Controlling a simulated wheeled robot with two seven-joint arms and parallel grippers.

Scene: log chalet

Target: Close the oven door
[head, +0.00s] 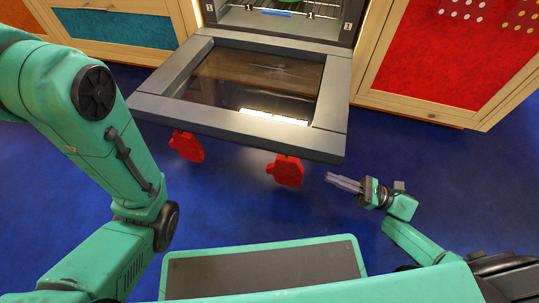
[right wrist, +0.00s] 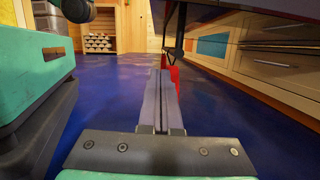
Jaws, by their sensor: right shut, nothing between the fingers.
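The oven door (head: 241,129) is folded down and lies open, roughly level, in front of the oven (head: 345,25) in the head view. It has a grey frame around a dark glass pane. Two red pieces (head: 186,146) (head: 285,170) hang below its front edge.
A red-panelled cabinet (head: 430,50) stands right of the oven and a teal-fronted drawer (head: 120,27) left of it. The blue floor (head: 440,150) is clear around the door. A firewood shelf (right wrist: 99,42) stands far off in the right wrist view.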

